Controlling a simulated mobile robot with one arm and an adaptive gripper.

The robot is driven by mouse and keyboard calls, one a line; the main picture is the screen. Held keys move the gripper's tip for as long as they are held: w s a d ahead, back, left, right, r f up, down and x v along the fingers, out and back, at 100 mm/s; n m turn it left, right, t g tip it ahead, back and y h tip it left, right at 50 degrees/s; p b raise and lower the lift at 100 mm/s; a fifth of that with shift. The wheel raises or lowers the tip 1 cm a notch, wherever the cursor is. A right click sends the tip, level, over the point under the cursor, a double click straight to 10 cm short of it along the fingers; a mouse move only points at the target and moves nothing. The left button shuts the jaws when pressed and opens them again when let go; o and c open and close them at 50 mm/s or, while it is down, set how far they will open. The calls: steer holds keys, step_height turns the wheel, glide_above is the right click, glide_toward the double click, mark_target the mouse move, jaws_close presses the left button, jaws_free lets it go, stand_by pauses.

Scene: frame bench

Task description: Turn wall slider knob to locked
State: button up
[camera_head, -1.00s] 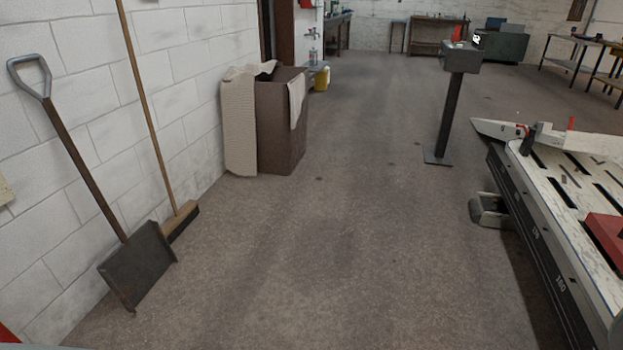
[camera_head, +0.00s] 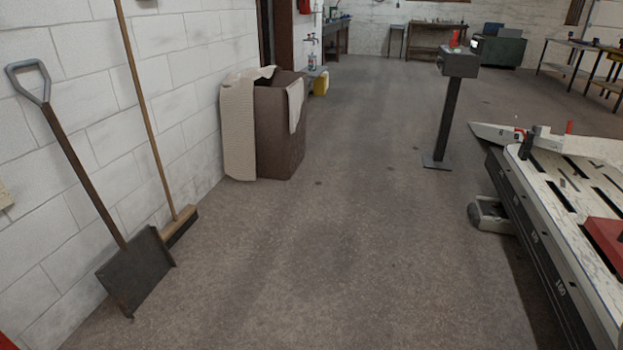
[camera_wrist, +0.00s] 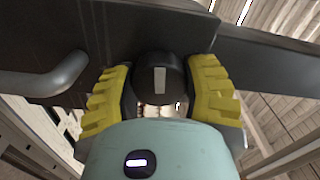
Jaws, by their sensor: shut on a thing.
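In the wrist view a round black knob (camera_wrist: 158,72) with a pale grey mark on its face sits in front of a dark metal bar (camera_wrist: 150,30). The mark stands about upright in the picture. My gripper (camera_wrist: 163,88) has a yellow ribbed finger on each side of the knob and is shut on it. Neither the knob nor my gripper shows in the head view.
A curved grey handle (camera_wrist: 55,78) is left of the knob. In the head view a shovel (camera_head: 135,270) and broom (camera_head: 180,225) lean on the left wall. A brown bin (camera_head: 277,140), a post with a box (camera_head: 459,63) and a slotted bench (camera_head: 560,190) flank clear floor.

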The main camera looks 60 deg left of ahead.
steer(key=shift+s+m, duration=0.1)
steer(key=shift+m, duration=0.5)
steer(key=o, duration=1.2)
steer(key=v, duration=1.2)
steer(key=shift+r, duration=0.1)
